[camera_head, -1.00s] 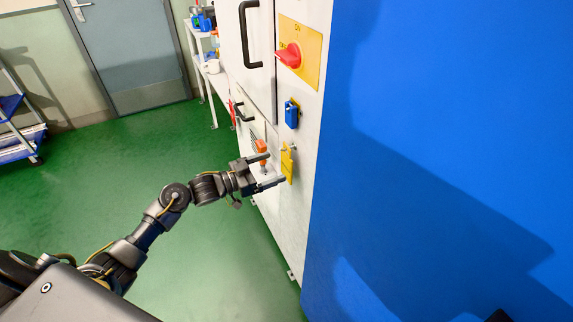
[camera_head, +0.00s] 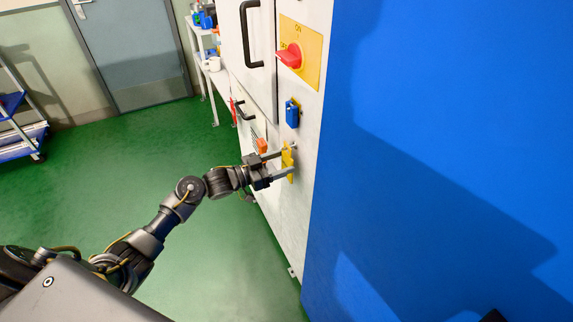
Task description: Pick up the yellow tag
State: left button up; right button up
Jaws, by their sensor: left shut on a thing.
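The yellow tag (camera_head: 287,157) hangs on the white cabinet front, low in the column under the red switch and the blue padlock. My left gripper (camera_head: 289,161) is at the tag, one finger above the other in the picture, and is shut on it. The fingers hide part of the tag. The tag still appears close against the cabinet face, by a small hook at its top. My right gripper is not in view.
A blue padlock (camera_head: 292,113) hangs above the tag. A red rotary switch on a yellow plate (camera_head: 301,52) is above that. An orange item (camera_head: 262,146) sits just left, behind my gripper. A large blue panel (camera_head: 440,160) fills the right. Green floor (camera_head: 130,170) is clear at left.

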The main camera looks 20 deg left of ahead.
pick_arm(q)
jog(key=shift+r, duration=0.65)
jog(key=b+v, duration=0.3)
jog(key=v, duration=1.5)
jog(key=shift+r, duration=0.25)
jog(key=shift+r+p, duration=0.5)
jog(key=shift+p, duration=0.3)
